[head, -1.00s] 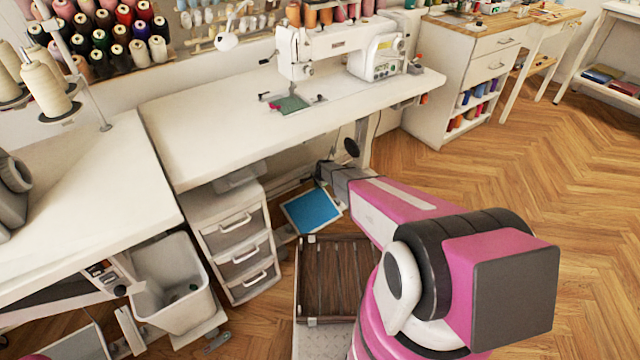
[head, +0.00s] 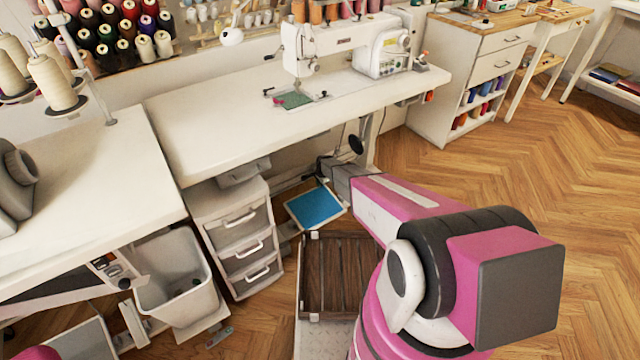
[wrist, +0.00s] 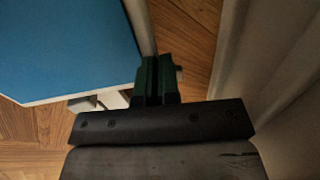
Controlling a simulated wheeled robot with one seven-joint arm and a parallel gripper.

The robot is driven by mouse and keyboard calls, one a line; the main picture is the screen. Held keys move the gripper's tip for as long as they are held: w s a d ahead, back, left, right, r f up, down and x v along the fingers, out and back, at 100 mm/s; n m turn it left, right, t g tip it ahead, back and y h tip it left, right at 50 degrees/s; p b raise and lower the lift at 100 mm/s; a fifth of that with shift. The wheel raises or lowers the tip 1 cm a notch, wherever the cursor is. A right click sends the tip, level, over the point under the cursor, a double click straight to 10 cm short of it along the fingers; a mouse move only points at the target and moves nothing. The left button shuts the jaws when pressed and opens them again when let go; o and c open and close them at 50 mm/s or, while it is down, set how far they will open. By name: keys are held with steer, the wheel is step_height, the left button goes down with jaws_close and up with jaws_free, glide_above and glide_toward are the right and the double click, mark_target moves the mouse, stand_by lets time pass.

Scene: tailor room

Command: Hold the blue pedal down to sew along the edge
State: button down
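The blue pedal (head: 316,207) is a flat blue plate with a pale rim on the floor under the sewing table. It fills the upper left of the wrist view (wrist: 65,45). My gripper (head: 324,170) is at the pedal's far right side in the head view, low under the table. In the wrist view its two dark green fingers (wrist: 157,75) lie side by side, shut with nothing seen between them, just beside the pedal's edge. Whether they touch it I cannot tell. The white sewing machine (head: 345,45) stands on the table with a small green cloth (head: 293,100) beneath its needle area.
The sewing table (head: 230,120) overhangs the pedal, and a table leg (head: 369,140) stands right of my gripper. A white drawer unit (head: 240,235) and a bin (head: 180,290) are to the left. A brown slatted platform (head: 340,275) lies in front. Wooden floor is open at right.

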steer(key=shift+w+a+f, duration=0.1)
steer(key=shift+w+f, duration=0.25)
steer(key=shift+f, duration=0.35)
stand_by(1.2)
steer(key=shift+r, duration=0.15)
steer(key=shift+s+r, duration=0.1)
steer(key=shift+r, duration=0.15)
steer(key=v, duration=1.4)
steer(key=shift+w+r, duration=0.3)
steer(key=shift+r, duration=0.15)
steer(key=shift+a, duration=0.2)
